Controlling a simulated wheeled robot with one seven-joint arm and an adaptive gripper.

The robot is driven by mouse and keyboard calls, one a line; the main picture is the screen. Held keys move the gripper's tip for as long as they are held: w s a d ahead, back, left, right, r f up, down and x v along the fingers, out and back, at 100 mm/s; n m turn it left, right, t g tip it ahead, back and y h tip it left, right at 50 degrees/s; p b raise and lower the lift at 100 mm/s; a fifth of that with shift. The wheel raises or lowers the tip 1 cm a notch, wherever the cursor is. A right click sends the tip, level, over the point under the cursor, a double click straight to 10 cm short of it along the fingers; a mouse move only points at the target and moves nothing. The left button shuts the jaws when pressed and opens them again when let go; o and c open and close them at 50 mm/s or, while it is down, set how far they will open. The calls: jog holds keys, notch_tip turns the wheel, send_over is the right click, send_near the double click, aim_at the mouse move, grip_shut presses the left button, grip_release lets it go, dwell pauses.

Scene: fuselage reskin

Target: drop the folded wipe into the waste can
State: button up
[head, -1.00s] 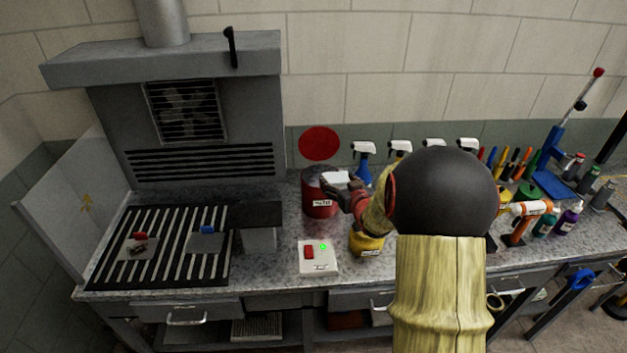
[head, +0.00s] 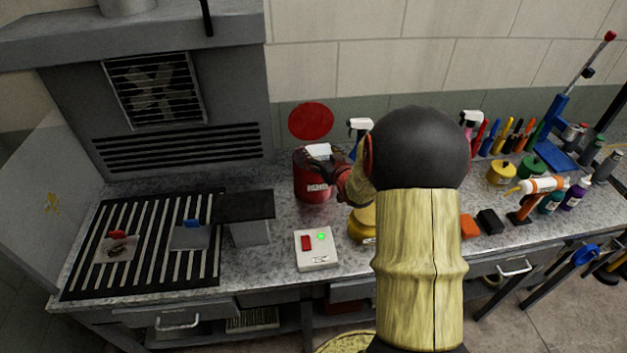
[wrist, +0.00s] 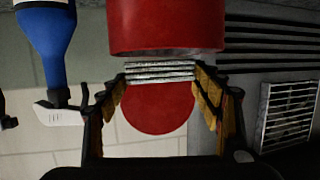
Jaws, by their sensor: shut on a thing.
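The folded wipe (head: 319,151) is a white, layered pad held in my gripper (head: 322,160). The wrist view shows the wipe's stacked edges (wrist: 160,72) pinched between both fingers (wrist: 160,88). The waste can (head: 314,188) is a red cylinder with a white label, standing on the bench against the wall. In the head view the wipe overlaps the can's top rim. My gripper and arm hide part of the can's right side and opening. In the wrist view the can's red wall (wrist: 165,25) lies just beyond the wipe; its inside is not visible.
A red disc (head: 311,121) stands behind the can. A spray bottle (head: 359,130) is close to its right, and a yellow container (head: 362,224) is in front. Bottles and tools crowd the right.

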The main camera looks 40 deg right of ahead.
jog(key=shift+f, duration=0.7)
jog(key=o, duration=1.1)
jog(key=shift+s, duration=0.1)
jog(key=v, duration=1.2)
jog(key=shift+r, duration=0.1)
